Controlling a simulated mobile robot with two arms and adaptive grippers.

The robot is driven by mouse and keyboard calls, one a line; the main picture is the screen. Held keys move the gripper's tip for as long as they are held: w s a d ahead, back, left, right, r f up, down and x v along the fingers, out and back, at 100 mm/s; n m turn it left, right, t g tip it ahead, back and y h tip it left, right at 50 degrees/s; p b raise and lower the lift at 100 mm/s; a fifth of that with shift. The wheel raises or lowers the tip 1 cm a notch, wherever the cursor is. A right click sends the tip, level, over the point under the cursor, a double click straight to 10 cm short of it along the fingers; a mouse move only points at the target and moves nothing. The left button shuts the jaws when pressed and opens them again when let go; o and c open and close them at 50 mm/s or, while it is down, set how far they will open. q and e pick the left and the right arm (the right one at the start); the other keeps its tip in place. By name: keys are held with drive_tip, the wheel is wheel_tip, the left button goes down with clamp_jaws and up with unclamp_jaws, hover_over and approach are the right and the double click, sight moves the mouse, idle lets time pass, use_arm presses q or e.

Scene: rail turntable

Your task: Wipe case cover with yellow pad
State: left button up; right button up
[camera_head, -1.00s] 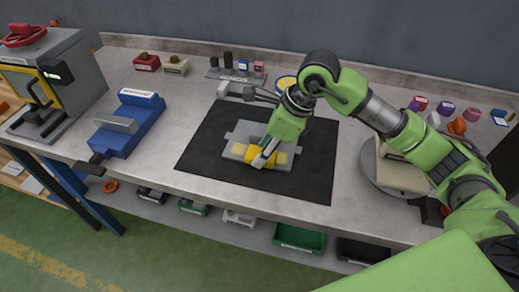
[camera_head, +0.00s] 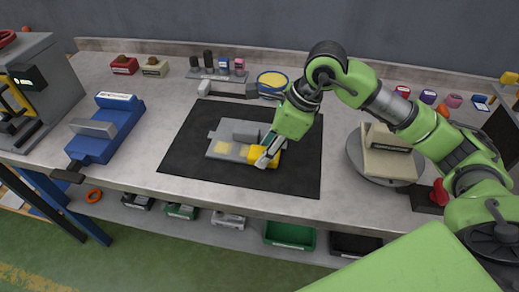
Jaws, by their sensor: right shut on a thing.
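The case cover (camera_head: 217,136), a grey plate with a raised block, lies on a black mat (camera_head: 185,165) in the middle of the bench. The pad seems to touch the cover; the fingers hide part of that end. My left gripper is out of view.
A blue vise (camera_head: 113,130) stands left of the mat. A turntable (camera_head: 358,160) with a beige block stands to the right. A round yellow-topped tin (camera_head: 272,79) and a grey tool (camera_head: 230,90) lie behind the mat. Bare mat surrounds the cover.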

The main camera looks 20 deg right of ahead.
sight(252, 152)
drive_tip(key=shift+s+d, duration=0.2)
idle(0.3)
drive_tip(key=shift+w+a+f, duration=0.1)
drive_tip(key=shift+w+a, duration=0.3)
drive_tip(key=shift+a, duration=0.25)
drive_tip(key=shift+w+a, duration=0.4)
drive_tip(key=shift+a, duration=0.2)
drive_tip(key=shift+a, duration=0.1)
drive_tip(key=shift+w+a, duration=0.15)
drive_tip(key=shift+a, duration=0.05)
drive_tip(key=shift+w+a+b, duration=0.3)
drive_tip(key=shift+w+a, duration=0.5)
drive_tip(key=shift+a, duration=0.25)
drive_tip(key=shift+w+a, duration=0.45)
drive_tip(key=shift+a, duration=0.2)
drive_tip(key=shift+w+a, duration=0.45)
drive_tip(key=shift+a, duration=0.15)
